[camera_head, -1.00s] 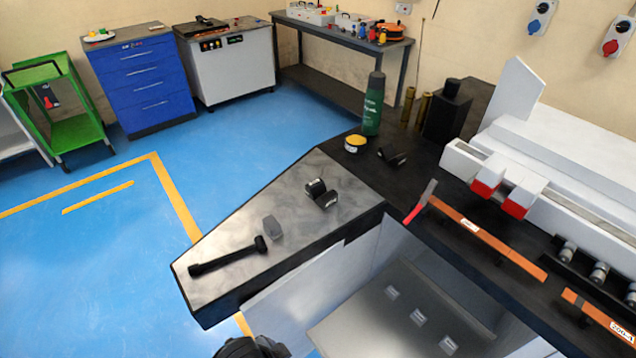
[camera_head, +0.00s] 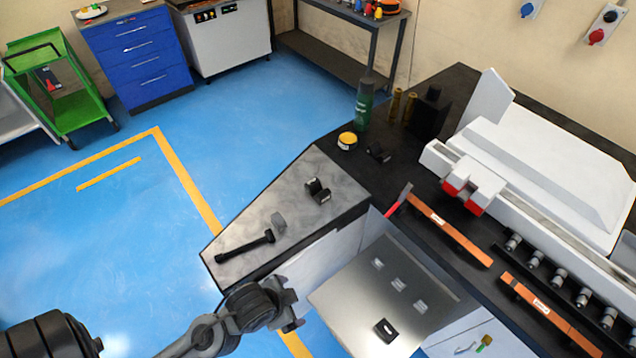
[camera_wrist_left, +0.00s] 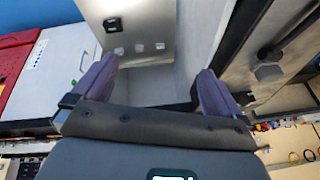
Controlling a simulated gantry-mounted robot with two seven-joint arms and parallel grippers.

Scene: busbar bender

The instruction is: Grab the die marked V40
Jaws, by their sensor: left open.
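A small black die (camera_head: 386,330) with a light mark sits near the front of a grey metal drawer or tray (camera_head: 345,300). It also shows in the left wrist view (camera_wrist_left: 112,24). Its marking is too small to read. Another black die-like block (camera_head: 318,190) with a light label lies on the bench; its marking is also unreadable. My left gripper (camera_head: 292,310) is left of the tray, beside its edge and apart from the black die. In the left wrist view its fingers (camera_wrist_left: 155,85) are spread and empty, with the tray beyond them. My right gripper is not in view.
The tray has several pale square spots (camera_head: 398,284). Orange bars (camera_head: 450,230), a green bottle (camera_head: 364,105) and a white machine (camera_head: 540,170) occupy the black worktop.

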